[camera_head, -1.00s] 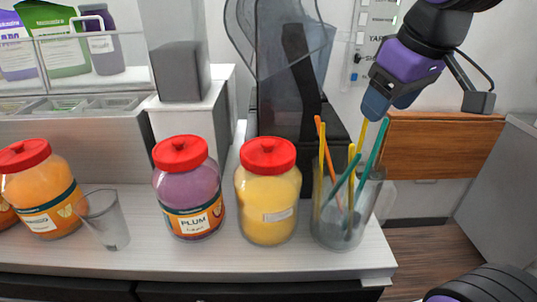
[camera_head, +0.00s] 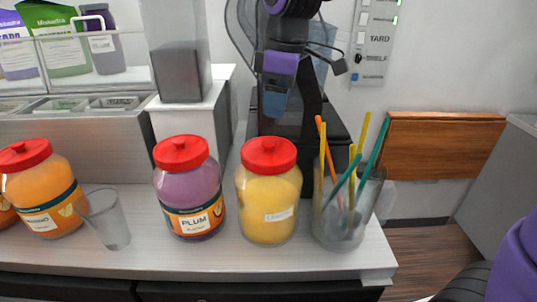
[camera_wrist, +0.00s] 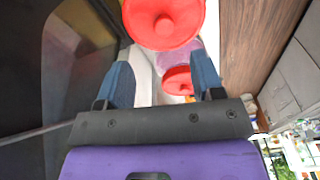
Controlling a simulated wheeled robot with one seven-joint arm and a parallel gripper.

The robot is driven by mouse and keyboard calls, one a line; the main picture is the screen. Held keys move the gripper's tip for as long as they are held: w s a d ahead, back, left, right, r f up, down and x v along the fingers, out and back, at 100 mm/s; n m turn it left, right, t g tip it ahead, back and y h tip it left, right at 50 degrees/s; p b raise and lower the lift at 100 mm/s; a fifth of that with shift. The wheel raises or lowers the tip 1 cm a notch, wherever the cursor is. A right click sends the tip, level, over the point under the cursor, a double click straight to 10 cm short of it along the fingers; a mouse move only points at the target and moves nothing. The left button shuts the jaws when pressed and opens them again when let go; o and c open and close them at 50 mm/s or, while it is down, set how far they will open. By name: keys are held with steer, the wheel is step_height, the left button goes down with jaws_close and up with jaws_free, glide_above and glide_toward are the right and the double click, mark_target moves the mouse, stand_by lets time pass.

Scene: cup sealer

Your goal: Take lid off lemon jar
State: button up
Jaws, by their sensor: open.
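The lemon jar (camera_head: 268,208) is a clear jar of yellow contents with a white label, upright on the counter. Its red knobbed lid (camera_head: 269,155) is on it. In the wrist view a red lid (camera_wrist: 164,20) shows large, beyond the fingertips, and appears to be the lemon jar's. My gripper (camera_head: 274,110) is above and slightly behind the lemon jar, apart from its lid. In the wrist view the blue fingers of my gripper (camera_wrist: 160,82) are spread apart with nothing between them.
The plum jar (camera_head: 188,187) stands close to the left of the lemon jar. A clear pitcher of straws (camera_head: 341,215) stands close on the right. An empty cup (camera_head: 108,220) and an orange jar (camera_head: 42,188) are farther left. The dark cup sealer (camera_head: 300,90) is behind.

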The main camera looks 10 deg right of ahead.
mark_target(269, 142)
steer(key=shift+a+f, duration=0.25)
steer(key=shift+f, duration=1.1)
steer(key=shift+a+f, duration=0.25)
steer(key=shift+f, duration=1.05)
steer(key=shift+a+f, duration=0.25)
steer(key=shift+f, duration=1.1)
steer(key=c, duration=1)
